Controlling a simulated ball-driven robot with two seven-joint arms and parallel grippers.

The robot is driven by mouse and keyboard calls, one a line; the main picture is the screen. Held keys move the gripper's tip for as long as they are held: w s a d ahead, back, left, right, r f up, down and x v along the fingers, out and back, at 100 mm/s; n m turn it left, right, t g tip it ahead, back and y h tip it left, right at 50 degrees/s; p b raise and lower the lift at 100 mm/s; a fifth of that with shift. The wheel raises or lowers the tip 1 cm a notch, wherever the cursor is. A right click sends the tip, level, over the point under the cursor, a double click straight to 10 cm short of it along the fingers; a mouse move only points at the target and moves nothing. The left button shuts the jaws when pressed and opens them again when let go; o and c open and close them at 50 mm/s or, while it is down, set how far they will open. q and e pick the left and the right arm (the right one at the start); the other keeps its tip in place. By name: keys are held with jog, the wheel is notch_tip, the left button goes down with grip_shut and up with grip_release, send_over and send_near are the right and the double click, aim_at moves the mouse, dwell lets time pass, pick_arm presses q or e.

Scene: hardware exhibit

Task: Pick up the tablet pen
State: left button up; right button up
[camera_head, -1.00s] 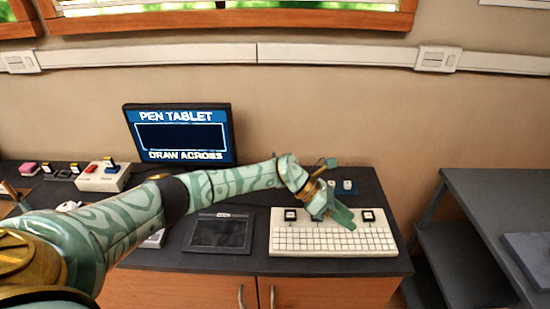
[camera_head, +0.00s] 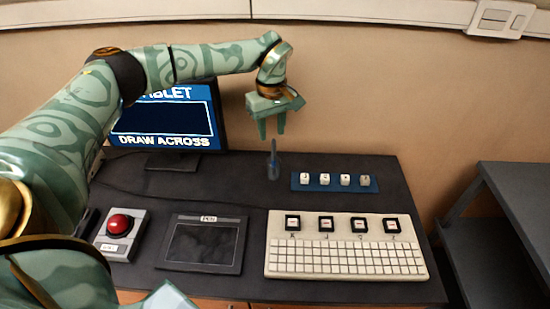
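A slim blue-grey pen (camera_head: 273,158) stands upright on the dark desktop, behind the gap between the tablet and the keyboard. Its lower end sits in what looks like a small holder. My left gripper (camera_head: 272,132) is above the pen with its two fingers pointing down. The fingers are apart and nothing shows between them. The pen's tip is just below the fingertips. The black drawing tablet (camera_head: 202,243) lies flat on the desk at the front. My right gripper is not in view.
A monitor (camera_head: 165,121) stands at the back left, partly behind my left arm. A blue strip with several white keycaps (camera_head: 331,182) lies right of the pen. A white keyboard (camera_head: 345,258) is at the front right. A red button box (camera_head: 118,232) is at the left.

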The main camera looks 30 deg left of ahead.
aim_at(273, 153)
pick_arm(q)
jog(key=f, duration=0.2)
jog(key=f+b, duration=0.1)
jog(key=f, duration=0.2)
jog(key=f+b, duration=0.1)
jog(key=f, duration=0.2)
jog(key=shift+s+d+f, duration=0.1)
jog(key=shift+s+d, duration=0.05)
jog(key=shift+d, duration=0.25)
grip_shut()
